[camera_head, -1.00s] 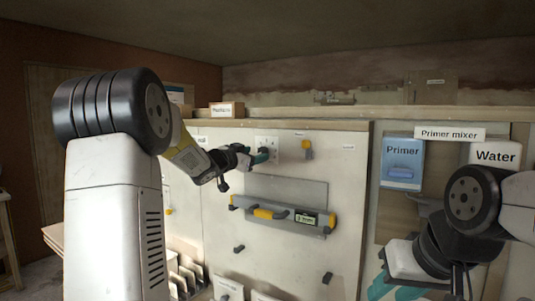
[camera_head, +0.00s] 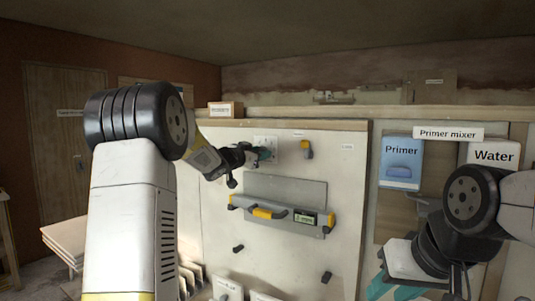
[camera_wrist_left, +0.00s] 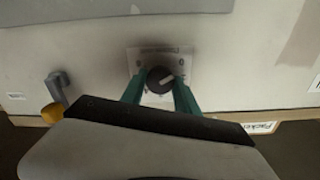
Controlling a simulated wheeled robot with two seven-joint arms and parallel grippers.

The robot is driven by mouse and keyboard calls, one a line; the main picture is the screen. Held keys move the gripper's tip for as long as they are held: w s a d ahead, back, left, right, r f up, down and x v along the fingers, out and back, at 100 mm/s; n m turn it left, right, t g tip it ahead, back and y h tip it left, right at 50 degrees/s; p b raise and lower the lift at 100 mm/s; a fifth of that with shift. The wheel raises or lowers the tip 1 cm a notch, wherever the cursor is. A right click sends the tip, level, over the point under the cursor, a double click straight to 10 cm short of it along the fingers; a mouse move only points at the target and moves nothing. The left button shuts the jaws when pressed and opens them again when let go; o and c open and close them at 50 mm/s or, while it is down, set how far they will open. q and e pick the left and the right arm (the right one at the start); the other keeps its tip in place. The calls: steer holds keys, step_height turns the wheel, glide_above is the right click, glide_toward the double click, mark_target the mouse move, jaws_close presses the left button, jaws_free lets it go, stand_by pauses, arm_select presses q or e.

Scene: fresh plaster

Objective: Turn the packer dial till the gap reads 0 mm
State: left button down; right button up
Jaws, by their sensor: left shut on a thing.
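The packer dial (camera_wrist_left: 160,79) is a dark round knob with a pale pointer mark, on a white plate (camera_wrist_left: 146,55) with small markings. My left gripper (camera_wrist_left: 159,94) has its teal fingers on either side of the dial and is shut on it. In the head view, the left gripper (camera_head: 265,154) is at the plate (camera_head: 266,142) on the upper board. A grey and yellow level bar (camera_head: 262,212) below carries a small greenish display (camera_head: 304,218); its reading is too small to read. My right gripper (camera_head: 383,285) is at the lower right, its jaws partly hidden.
A yellow and grey hook (camera_head: 307,149) sits right of the dial. Small dark pegs (camera_head: 327,277) stick out lower on the board (camera_head: 285,275). Blue Primer (camera_head: 402,165) and white Water (camera_head: 494,154) panels are at the right. A labelled box (camera_head: 225,109) stands on the top ledge.

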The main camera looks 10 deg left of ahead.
arm_select(q)
steer(key=shift+m, duration=0.3)
steer(key=m, duration=2.3)
steer(key=shift+d+f, duration=0.1)
steer(key=shift+f, duration=0.15)
stand_by(0.3)
steer(key=c, duration=0.9)
jaws_free()
steer(key=shift+s+r, duration=0.1)
